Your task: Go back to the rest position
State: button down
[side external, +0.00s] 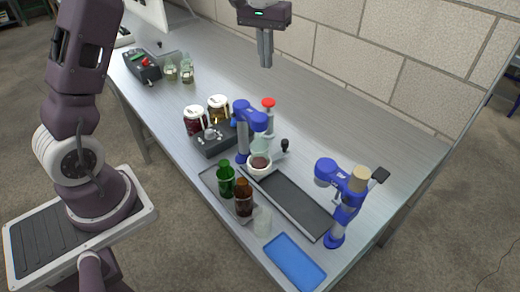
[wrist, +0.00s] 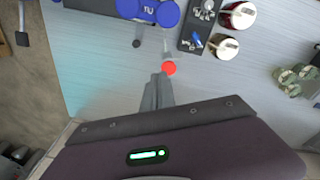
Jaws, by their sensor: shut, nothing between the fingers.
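My gripper (side external: 265,62) hangs high above the back part of the metal table (side external: 330,125), near the block wall. Its fingers are together with nothing between them, and it touches nothing. In the wrist view the closed fingers of my gripper (wrist: 157,92) point toward a red round top (wrist: 169,68), which is well below on the bench. The same red top shows in the side external view (side external: 268,102), on a small stand behind the blue device.
Blue bench devices (side external: 250,115) (side external: 345,190) stand along a dark conveyor strip (side external: 290,198). A green bottle (side external: 226,182) and a brown bottle (side external: 243,198) stand on a tray. A blue tray (side external: 294,262) lies at the front. Lidded jars (side external: 195,121) stand left. The table's back right is clear.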

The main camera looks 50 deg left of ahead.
jog(key=s+d+r+m+t, duration=0.2)
jog(key=s+d+r, duration=0.3)
jog(key=s+r, duration=0.45)
jog(key=s+d+f+m+t, duration=0.1)
jog(key=s+d+f, duration=0.1)
jog(key=s, duration=0.8)
jog(key=s+d+f+m+t, duration=0.1)
jog(key=s+d+f+m, duration=0.1)
jog(key=s, duration=0.8)
jog(key=shift+s+d+f+t, duration=0.3)
jog(key=shift+s+d+f, duration=0.05)
jog(key=shift+d+f, duration=0.15)
jog(key=shift+r, duration=0.1)
